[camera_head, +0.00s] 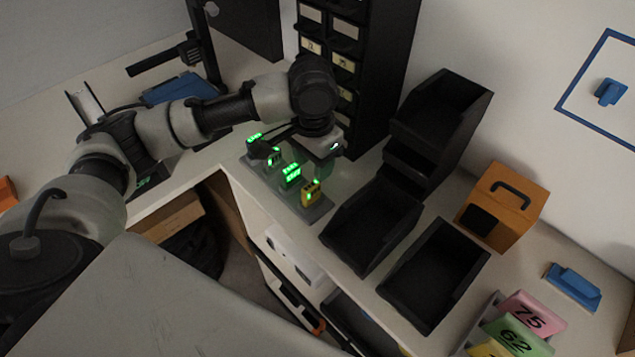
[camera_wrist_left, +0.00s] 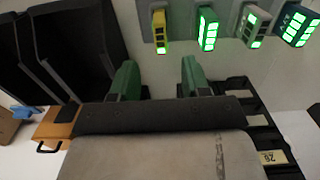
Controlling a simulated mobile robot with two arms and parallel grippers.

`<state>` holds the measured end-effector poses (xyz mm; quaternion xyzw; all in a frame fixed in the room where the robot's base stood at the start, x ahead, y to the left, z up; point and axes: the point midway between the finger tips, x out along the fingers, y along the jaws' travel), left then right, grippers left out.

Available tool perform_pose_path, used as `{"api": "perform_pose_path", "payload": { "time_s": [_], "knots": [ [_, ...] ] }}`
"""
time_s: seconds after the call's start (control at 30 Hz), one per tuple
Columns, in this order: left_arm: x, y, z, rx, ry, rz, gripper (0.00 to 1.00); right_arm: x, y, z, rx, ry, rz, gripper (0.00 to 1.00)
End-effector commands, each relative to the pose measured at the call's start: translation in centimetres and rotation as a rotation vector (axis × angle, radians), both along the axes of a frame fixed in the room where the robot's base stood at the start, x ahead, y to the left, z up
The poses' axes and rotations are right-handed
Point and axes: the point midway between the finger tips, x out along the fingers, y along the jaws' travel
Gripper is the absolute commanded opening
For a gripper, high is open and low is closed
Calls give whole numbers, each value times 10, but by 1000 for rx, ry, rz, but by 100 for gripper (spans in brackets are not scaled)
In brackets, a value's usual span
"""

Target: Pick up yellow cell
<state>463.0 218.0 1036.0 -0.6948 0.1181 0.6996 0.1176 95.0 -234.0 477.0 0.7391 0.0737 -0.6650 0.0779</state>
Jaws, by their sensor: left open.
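The yellow cell (camera_head: 311,194) stands upright at the near right end of a row on a grey charging base (camera_head: 319,211), with a lit green display. A green cell (camera_head: 291,177) and other cells with green lights stand beside it. In the left wrist view the yellow cell (camera_wrist_left: 160,31) is at the top, ahead of the gap between my fingers. My left gripper (camera_wrist_left: 160,78) is open and empty, with two green fingers apart, and does not touch the cell. In the head view my left gripper (camera_head: 321,142) is behind the row; its fingertips are hard to make out. My right gripper is not in view.
Black open bins (camera_head: 371,228) stand right of the base, close to it. A black drawer cabinet (camera_head: 345,62) stands behind my gripper. An orange case (camera_head: 502,204) and a blue handled block (camera_head: 573,286) are farther right. The counter's front edge is close to the base.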

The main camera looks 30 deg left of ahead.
Motion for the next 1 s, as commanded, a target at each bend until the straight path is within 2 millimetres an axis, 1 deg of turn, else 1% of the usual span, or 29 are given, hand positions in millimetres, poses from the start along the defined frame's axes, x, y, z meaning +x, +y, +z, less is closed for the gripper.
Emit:
{"api": "perform_pose_path", "payload": {
  "time_s": [0.03, 0.1, 0.2, 0.3, 0.37, 0.53, 0.63, 0.77, 0.97, 1.0],
  "knots": [
    [-1, 1, -10, 3, 4, 0, 47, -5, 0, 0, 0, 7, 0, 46],
    [-1, 0, -20, 1, 4, 0, 47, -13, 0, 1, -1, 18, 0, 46],
    [0, 1, -31, 1, 2, 0, 47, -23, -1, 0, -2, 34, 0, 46],
    [0, 1, -37, 0, 0, 0, 47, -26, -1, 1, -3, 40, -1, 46],
    [0, 1, -42, 1, 1, 1, 47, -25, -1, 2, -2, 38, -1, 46],
    [0, 4, -67, 2, 2, 0, 47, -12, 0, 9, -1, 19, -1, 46],
    [0, 4, -80, 0, 1, 0, 47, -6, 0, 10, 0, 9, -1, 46],
    [0, 4, -88, 1, -1, -1, 47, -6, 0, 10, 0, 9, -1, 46],
    [0, 4, -88, 0, -2, -1, 47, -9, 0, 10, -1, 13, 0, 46],
    [0, 4, -88, 0, -2, -1, 41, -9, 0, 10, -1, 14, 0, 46]
  ]
}}
